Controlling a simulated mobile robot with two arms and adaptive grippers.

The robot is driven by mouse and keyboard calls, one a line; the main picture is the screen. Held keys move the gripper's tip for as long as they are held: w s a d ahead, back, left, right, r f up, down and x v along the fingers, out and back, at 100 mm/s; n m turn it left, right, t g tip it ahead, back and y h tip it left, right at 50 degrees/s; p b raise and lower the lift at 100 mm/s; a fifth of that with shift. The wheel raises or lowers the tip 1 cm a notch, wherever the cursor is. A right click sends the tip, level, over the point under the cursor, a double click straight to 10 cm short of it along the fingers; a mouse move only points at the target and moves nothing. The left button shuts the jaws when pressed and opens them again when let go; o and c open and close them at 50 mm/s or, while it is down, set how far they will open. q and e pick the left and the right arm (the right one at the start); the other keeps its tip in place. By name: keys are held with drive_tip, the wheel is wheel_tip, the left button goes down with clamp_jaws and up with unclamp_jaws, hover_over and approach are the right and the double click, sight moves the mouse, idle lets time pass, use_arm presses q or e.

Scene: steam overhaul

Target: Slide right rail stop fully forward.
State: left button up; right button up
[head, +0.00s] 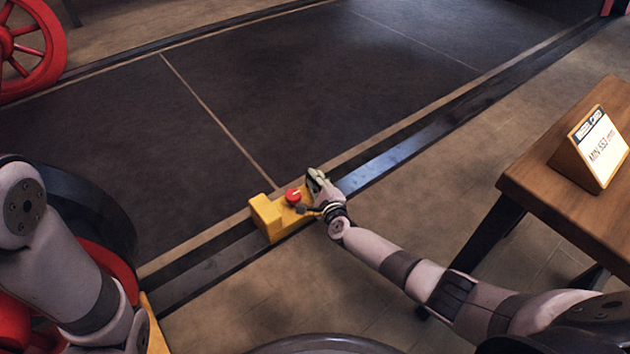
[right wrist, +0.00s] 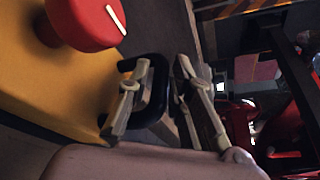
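The right rail stop (head: 268,217) is a yellow block with a round red knob on top, sitting on the dark rail near the middle of the head view. In the right wrist view the yellow block (right wrist: 60,75), its red knob (right wrist: 88,22) and a black loop handle (right wrist: 158,92) show close up. My right gripper (head: 316,188) is at the stop's right end. In the right wrist view its fingers (right wrist: 162,100) stand on either side of the handle's bar; whether they press on it is unclear. My left arm shows at lower left, its gripper hidden.
The dark rail (head: 400,150) runs clear to the upper right beyond the stop. A wooden table (head: 535,185) with a wheel card (head: 592,150) stands at right. A red spoked wheel (head: 40,50) is at upper left. Part of another red wheel (head: 105,262) is at lower left.

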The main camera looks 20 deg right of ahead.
clamp_jaws()
drive_tip(key=shift+d, duration=0.1)
idle(0.4)
